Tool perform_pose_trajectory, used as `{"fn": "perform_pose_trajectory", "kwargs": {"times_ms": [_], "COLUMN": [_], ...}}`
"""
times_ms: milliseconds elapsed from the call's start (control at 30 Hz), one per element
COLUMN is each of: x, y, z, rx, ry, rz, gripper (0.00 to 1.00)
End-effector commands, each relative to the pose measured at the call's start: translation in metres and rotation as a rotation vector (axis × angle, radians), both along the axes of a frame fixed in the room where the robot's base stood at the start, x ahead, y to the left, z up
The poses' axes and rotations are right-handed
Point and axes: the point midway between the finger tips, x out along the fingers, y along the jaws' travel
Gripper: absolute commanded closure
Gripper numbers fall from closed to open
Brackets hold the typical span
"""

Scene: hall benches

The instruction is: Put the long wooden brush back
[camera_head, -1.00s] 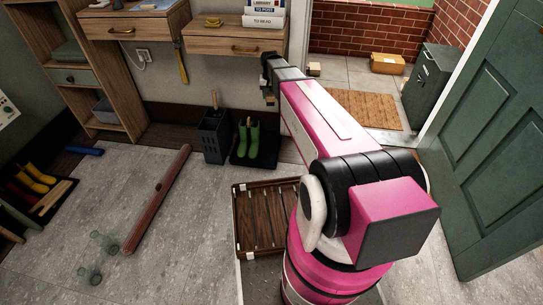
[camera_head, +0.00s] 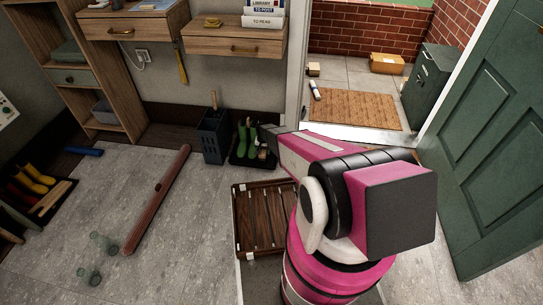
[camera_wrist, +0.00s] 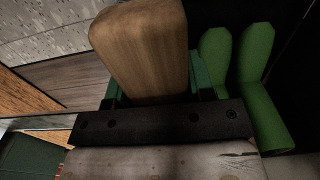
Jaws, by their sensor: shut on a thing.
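My gripper (camera_wrist: 155,88) is shut on a light wooden piece, which I take to be the long wooden brush (camera_wrist: 140,42). Its broad, rounded wooden end fills the upper middle of the wrist view, between green finger pads. No bristles show. In the head view a small pale bit of the brush (camera_head: 262,154) shows beside the green boots (camera_head: 247,138), and my arm hides most of the gripper. The boots stand upright on a dark mat (camera_head: 238,162) and also show close to the right of the brush in the wrist view (camera_wrist: 252,85).
A dark bin (camera_head: 212,143) with a handle sticking out stands left of the boots. A slatted wooden tray (camera_head: 236,222) lies nearer. A long brown roll (camera_head: 158,203) and clear glass-like things (camera_head: 104,242) lie on the floor. A boot rack (camera_head: 38,215) is at far left.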

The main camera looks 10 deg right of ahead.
Motion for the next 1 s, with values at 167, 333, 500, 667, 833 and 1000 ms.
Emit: {"fn": "perform_pose_trajectory", "kwargs": {"times_ms": [167, 333, 500, 667, 833, 1000], "x": [0.002, 0.020, 0.048, 0.075, 0.095, 0.097], "y": [-0.001, -0.012, -0.029, -0.046, -0.060, -0.062], "z": [-0.018, -0.031, -0.051, -0.069, -0.083, -0.092], "rx": [0.001, 0.001, 0.001, 0.000, 0.000, 0.000], "ry": [-0.001, -0.001, -0.001, -0.001, -0.001, 0.000], "rz": [-0.006, -0.008, -0.007, -0.007, -0.006, -0.005], "gripper": [0.70, 0.70, 0.70, 0.70, 0.70, 0.70]}}
